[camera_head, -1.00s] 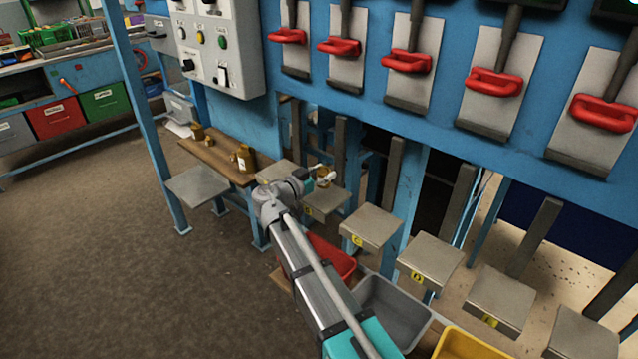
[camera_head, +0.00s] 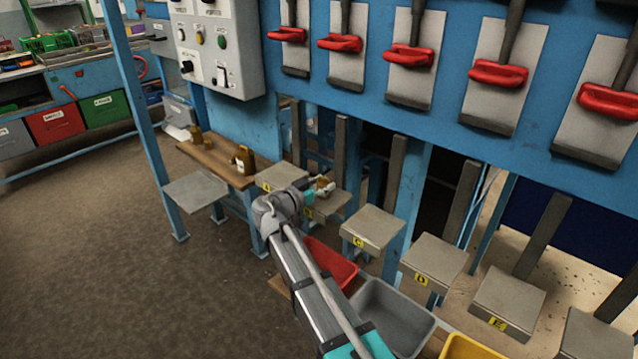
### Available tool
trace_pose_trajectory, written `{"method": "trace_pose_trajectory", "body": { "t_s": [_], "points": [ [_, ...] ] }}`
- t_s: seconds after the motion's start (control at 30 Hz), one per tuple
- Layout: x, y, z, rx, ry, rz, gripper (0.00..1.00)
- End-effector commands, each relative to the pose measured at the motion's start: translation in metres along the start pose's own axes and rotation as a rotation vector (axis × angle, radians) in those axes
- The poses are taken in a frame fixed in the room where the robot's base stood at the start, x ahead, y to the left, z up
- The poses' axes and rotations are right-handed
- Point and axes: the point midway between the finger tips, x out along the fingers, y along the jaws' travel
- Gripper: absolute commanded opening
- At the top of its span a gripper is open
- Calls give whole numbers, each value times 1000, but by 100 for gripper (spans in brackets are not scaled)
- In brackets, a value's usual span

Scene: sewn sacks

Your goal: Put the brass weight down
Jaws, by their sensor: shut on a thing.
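The brass weight (camera_head: 321,183) is small and partly hidden by the fingers of my gripper (camera_head: 324,189), which is shut on it. The gripper and weight are at the second grey plate (camera_head: 331,205), marked B, over its back part in the picture. I cannot tell whether the weight touches the plate. My arm reaches up from the bottom of the view and hides part of the plate's left side.
Plate A (camera_head: 281,177) is to the left, plates C (camera_head: 372,227) and D (camera_head: 435,260) to the right. More brass weights (camera_head: 245,160) stand on a wooden shelf (camera_head: 215,158). Red (camera_head: 330,262) and grey (camera_head: 393,313) bins lie below. Red-handled levers (camera_head: 409,56) hang above.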

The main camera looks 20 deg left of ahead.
Motion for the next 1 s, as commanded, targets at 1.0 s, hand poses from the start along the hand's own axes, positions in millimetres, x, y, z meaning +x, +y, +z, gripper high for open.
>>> {"method": "trace_pose_trajectory", "body": {
  "t_s": [1.0],
  "points": [
    [-21, 0, -2, 0, 0, -3, 90]
  ]
}}
